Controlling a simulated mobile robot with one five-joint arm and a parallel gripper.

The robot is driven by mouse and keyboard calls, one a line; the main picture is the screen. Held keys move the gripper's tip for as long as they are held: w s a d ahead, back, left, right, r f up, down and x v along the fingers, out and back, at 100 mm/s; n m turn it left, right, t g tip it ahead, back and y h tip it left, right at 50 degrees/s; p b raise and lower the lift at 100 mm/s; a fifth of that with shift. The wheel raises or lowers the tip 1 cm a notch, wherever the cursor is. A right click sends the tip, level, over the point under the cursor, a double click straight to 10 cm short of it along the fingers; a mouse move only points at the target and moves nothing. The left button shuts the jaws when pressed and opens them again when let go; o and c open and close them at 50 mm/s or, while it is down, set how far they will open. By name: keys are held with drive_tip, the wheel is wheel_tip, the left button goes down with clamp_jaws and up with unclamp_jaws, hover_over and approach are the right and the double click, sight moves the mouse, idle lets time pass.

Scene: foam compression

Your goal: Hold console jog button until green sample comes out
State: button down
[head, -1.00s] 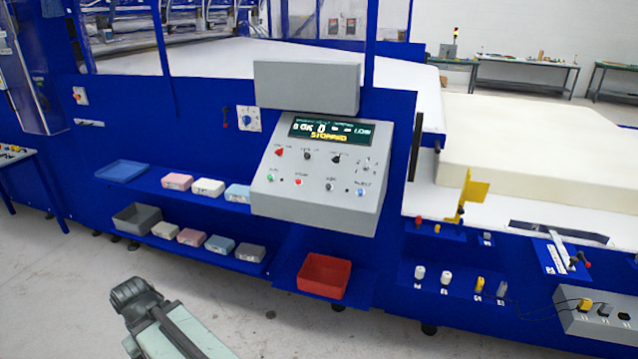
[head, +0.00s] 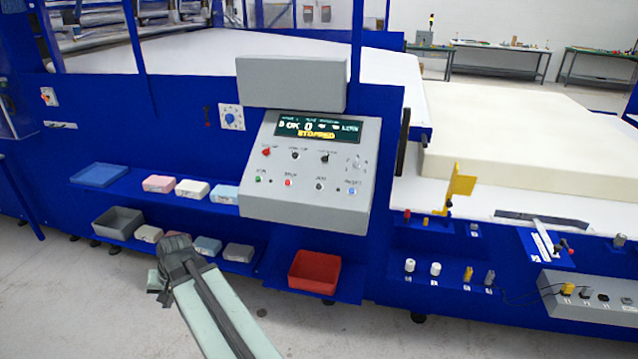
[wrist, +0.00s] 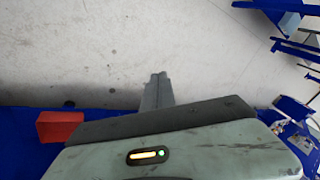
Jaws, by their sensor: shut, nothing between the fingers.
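The grey console (head: 312,170) stands on the blue machine front in the head view, its display (head: 318,127) reading STOPPED in yellow. The jog button (head: 319,186) is the small dark knob in the lower row, between the red stop button (head: 288,182) and the blue reset button (head: 352,190). Nothing touches it. My gripper (wrist: 157,80) shows in the wrist view with its fingers together and empty, over bare floor. In the head view my arm is low, in front of the shelves and well below the console; the fingertips are hard to make out there. No green sample is visible.
Shelves left of the console hold several sample blocks (head: 192,190), a blue tray (head: 99,174) and a grey bin (head: 117,222). A red bin (head: 314,271) sits below the console; it also shows in the wrist view (wrist: 59,127). A large cream foam block (head: 530,140) lies at right.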

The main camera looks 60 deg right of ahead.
sight(319, 186)
drive_tip(key=d+r+m+t+h+p, duration=0.15)
drive_tip(key=d+r+m, duration=0.25)
drive_tip(key=d, duration=0.5)
drive_tip(key=s+d+r+m+t+h+p, duration=0.15)
drive_tip(key=d+r+m, duration=0.25)
drive_tip(key=d, duration=0.6)
drive_tip(key=d+r+m+t+h+p, duration=0.1)
drive_tip(key=d+r+m+t, duration=0.25)
drive_tip(key=d, duration=0.55)
drive_tip(key=s+d+r+m+h+p, duration=0.1)
drive_tip(key=s+d+r+m+h, duration=0.1)
drive_tip(key=d, duration=0.6)
drive_tip(key=s+d+r+m+h, duration=0.2)
drive_tip(key=s+d+r+m, duration=0.3)
drive_tip(key=s+d+m, duration=0.1)
drive_tip(key=s+d+r+m+h+p, duration=0.1)
drive_tip(key=s+d+r+m+h, duration=0.2)
drive_tip(key=s+d, duration=0.4)
drive_tip(key=d+m, duration=0.1)
drive_tip(key=d, duration=0.1)
drive_tip(key=shift+s+d+r+p, duration=0.3)
drive_tip(key=shift+d+p, duration=0.05)
